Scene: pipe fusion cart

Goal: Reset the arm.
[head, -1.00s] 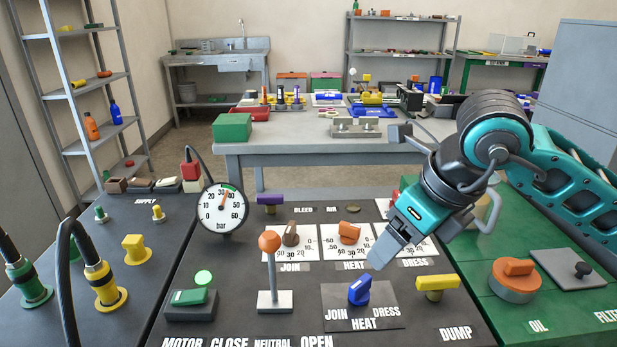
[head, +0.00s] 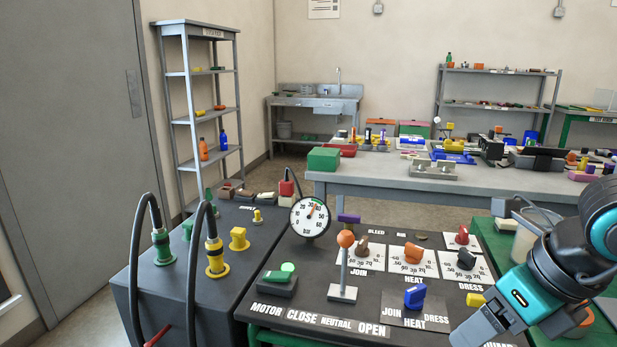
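My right gripper (head: 468,335) is at the lower right of the head view, low in the frame, with its grey fingers pointing down and left. It is seen from the side, so the gap between the fingers does not show. No object shows in it. It appears to the right of and below the blue selector knob (head: 414,296) on the dark control panel (head: 312,300), apart from it in the picture. A yellow dump handle (head: 476,301) is partly hidden behind my arm. My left gripper is not in view.
An orange-knobbed lever (head: 346,240), a pressure gauge (head: 310,217) and a green motor button (head: 287,268) stand on the panel. Two black hoses (head: 187,275) rise at the left. A grey workbench (head: 350,187) stands behind. Floor is open between shelf and bench.

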